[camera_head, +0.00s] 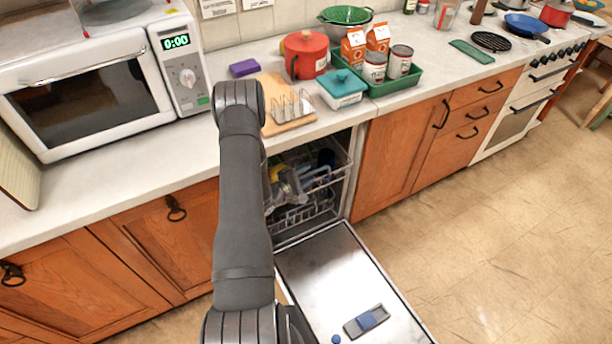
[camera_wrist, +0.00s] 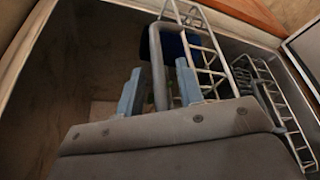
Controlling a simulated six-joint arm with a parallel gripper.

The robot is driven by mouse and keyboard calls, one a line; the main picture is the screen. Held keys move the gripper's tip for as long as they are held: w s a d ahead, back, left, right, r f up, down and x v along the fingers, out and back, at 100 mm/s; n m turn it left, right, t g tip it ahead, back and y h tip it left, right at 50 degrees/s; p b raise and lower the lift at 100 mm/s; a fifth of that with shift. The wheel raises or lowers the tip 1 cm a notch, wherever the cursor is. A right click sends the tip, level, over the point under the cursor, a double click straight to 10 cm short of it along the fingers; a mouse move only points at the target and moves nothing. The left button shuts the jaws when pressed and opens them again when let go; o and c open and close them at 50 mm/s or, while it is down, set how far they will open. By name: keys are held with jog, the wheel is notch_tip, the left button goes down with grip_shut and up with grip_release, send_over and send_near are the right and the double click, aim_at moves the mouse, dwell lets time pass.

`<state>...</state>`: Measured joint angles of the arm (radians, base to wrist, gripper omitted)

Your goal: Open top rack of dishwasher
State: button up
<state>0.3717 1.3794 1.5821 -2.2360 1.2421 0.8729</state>
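The dishwasher stands open, its door (camera_head: 345,270) folded down flat. The wire top rack (camera_head: 331,178) is inside the cavity, partly hidden by my arm and gripper. In the wrist view the top rack (camera_wrist: 207,52) is ahead of my gripper, with a dark blue item (camera_wrist: 175,45) in it. My gripper (camera_head: 289,186) is at the rack's front, inside the dishwasher opening. In the wrist view its two blue-grey fingers (camera_wrist: 158,88) are apart. A grey rack bar (camera_wrist: 157,65) runs between them, with a visible gap on each side.
More rack wires (camera_wrist: 275,95) show at the right of the wrist view. The door carries a detergent dispenser (camera_head: 366,321). The counter (camera_head: 185,150) above holds a toast rack (camera_head: 292,106), a teal box (camera_head: 342,88) and a green tray (camera_head: 405,82). The floor (camera_head: 490,210) at right is clear.

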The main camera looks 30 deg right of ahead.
grip_shut()
jog(key=shift+s, duration=0.1)
jog(key=s, duration=2.6)
grip_release()
